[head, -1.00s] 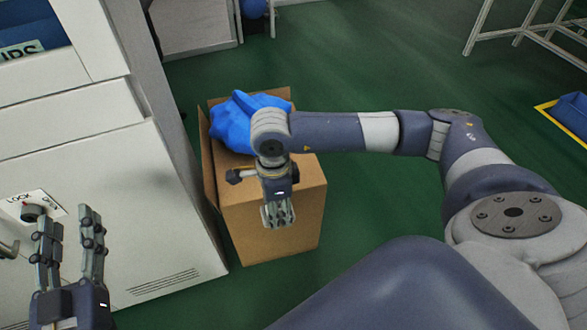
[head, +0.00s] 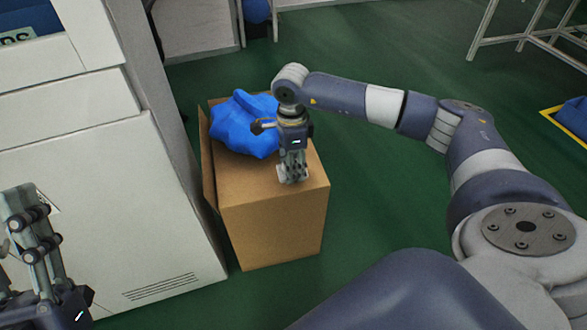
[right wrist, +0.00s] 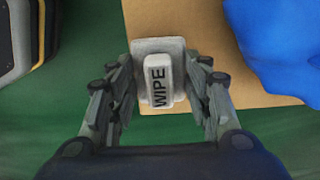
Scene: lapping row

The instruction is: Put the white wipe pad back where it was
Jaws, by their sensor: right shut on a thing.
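The white wipe pad (right wrist: 158,88), a pale block marked WIPE on a wider base, is between the fingers of my right gripper (right wrist: 158,100). In the head view this gripper (head: 292,180) is shut on the pad and points down over the cardboard box (head: 270,225), near the box top's right side. Only a little white of the pad shows there. I cannot tell whether the pad touches the box. My left gripper (head: 25,225) is at the left edge, partly cut off, with its fingers apart and nothing seen between them.
A crumpled blue bag (head: 240,125) lies on the back left of the box top. A white cabinet (head: 120,200) stands left of the box. Green floor (head: 390,200) is open to the right. A blue tray (head: 573,115) sits at the far right.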

